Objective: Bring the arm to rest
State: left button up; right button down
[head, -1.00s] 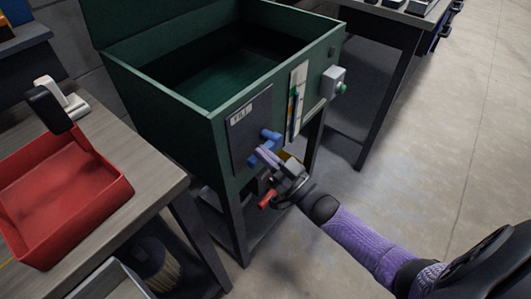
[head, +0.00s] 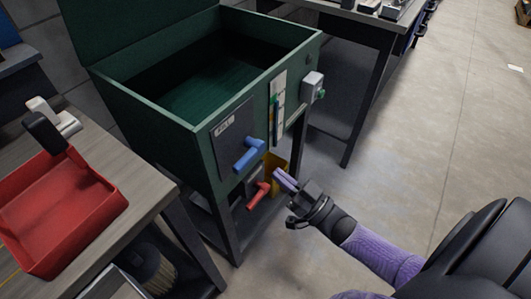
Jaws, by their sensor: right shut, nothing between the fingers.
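My right gripper (head: 286,181) is shut and empty. It is in front of the green cabinet, in free air to the right of the handles, and appears apart from them. My right arm (head: 380,250), with a purple sleeve, comes in from the lower right. A blue handle (head: 249,154) sits on the dark panel of the cabinet front. A red handle (head: 258,195) sits lower, close to the left of the gripper. My left gripper is not in view.
The green open-topped cabinet (head: 185,125) stands on dark legs. A red bin (head: 60,215) sits on the wooden table (head: 140,178) at left. A button box (head: 312,86) sticks out at the cabinet's right. Concrete floor (head: 430,130) is free at right.

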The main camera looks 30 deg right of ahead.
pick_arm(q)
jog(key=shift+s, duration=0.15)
pick_arm(e)
jog(key=shift+s+d+f, duration=0.1)
jog(key=shift+s+d, duration=0.05)
jog(key=shift+s, duration=0.2)
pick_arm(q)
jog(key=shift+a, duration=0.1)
pick_arm(e)
jog(key=s+f+m+g+h+p, duration=0.1)
jog(key=s+f+g+h, duration=0.3)
jog(key=s+f+g, duration=0.5)
jog(key=s+f+m+g+h+p, duration=0.1)
jog(key=s+f+g+h+p, duration=0.15)
jog(key=s+f, duration=0.7)
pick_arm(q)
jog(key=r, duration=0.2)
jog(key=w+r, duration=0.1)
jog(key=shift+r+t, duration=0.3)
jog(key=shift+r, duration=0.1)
pick_arm(e)
jog(key=s+a+f+g+h, duration=0.1)
jog(key=s+f+g, duration=0.3)
jog(key=s, duration=0.4)
jog(key=s+f+n+g+h, duration=0.1)
jog(key=s+f+g, duration=0.3)
jog(key=s, duration=0.5)
jog(key=shift+s+a+f+n+g, duration=0.3)
jog(key=shift+a+f+g, duration=0.1)
jog(key=shift+g, duration=0.35)
